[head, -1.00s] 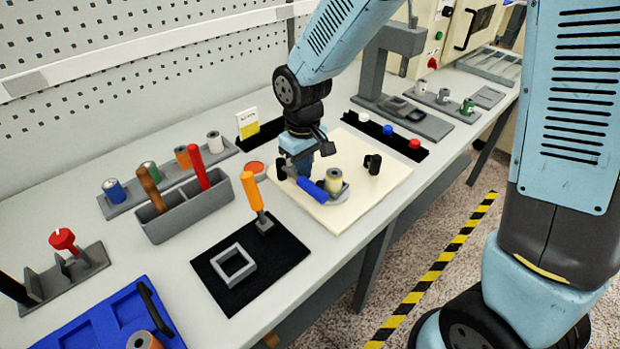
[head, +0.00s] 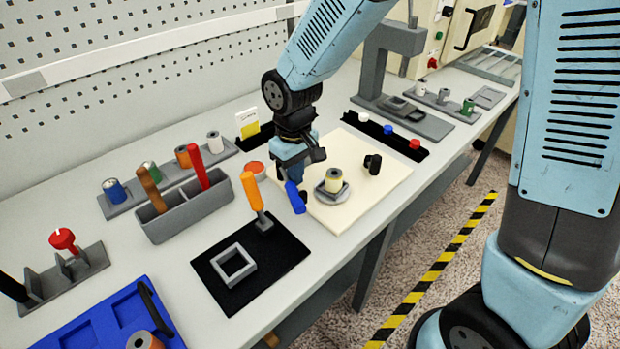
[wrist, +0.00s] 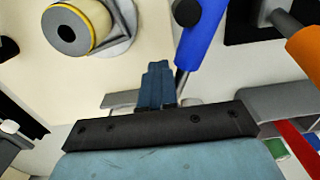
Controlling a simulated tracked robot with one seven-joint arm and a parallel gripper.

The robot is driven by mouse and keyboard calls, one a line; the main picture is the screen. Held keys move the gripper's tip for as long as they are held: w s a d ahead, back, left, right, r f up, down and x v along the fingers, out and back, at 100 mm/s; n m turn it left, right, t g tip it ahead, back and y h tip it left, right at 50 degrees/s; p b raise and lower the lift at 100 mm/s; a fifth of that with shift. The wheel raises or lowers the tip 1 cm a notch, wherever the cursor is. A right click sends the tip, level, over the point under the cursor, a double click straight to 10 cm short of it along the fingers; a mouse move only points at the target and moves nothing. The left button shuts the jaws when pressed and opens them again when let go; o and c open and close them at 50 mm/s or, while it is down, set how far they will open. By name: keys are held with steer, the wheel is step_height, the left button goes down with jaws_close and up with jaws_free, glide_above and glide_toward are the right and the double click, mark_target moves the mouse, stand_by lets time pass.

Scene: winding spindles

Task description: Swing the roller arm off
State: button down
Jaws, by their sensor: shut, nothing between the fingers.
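The roller arm's blue roller (head: 296,197) lies at the left edge of the cream board (head: 372,197), apart from the yellowish spool (head: 334,180) on its grey round base (head: 322,196). In the wrist view the blue roller (wrist: 200,38) sits right of the fingers, with a thin metal rod at its end. The spool (wrist: 78,27) is at upper left there, with clear board between it and the roller. My gripper (wrist: 157,70) is shut and empty, close beside the rod. I cannot tell if they touch. The arm's pivot is hidden.
A black knob (head: 373,164) stands right of the spool. An orange-handled tool (head: 253,195) stands on a black mat (head: 215,262) at the left front. A grey bin (head: 187,215) with upright handles is left of my gripper. The board's right front is clear.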

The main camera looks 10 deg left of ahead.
mark_target(287, 176)
steer(key=shift+s+a, duration=0.8)
steer(key=shift+s, duration=0.05)
stand_by(0.4)
steer(key=shift+w+a+r, duration=0.2)
steer(key=shift+w+r, duration=0.25)
steer(key=shift+r, duration=0.25)
step_height(287, 176, up, 2)
steer(key=shift+s+d, duration=0.1)
steer(key=shift+s+r, duration=0.8)
steer(key=shift+s, duration=0.05)
steer(key=shift+w+d+r, duration=0.35)
steer(key=shift+w+r, duration=0.15)
steer(key=shift+w, duration=0.25)
steer(key=shift+w+d+r, duration=0.1)
steer(key=shift+r, duration=0.4)
steer(key=shift+w+d+r, duration=0.1)
steer(key=shift+r, duration=0.4)
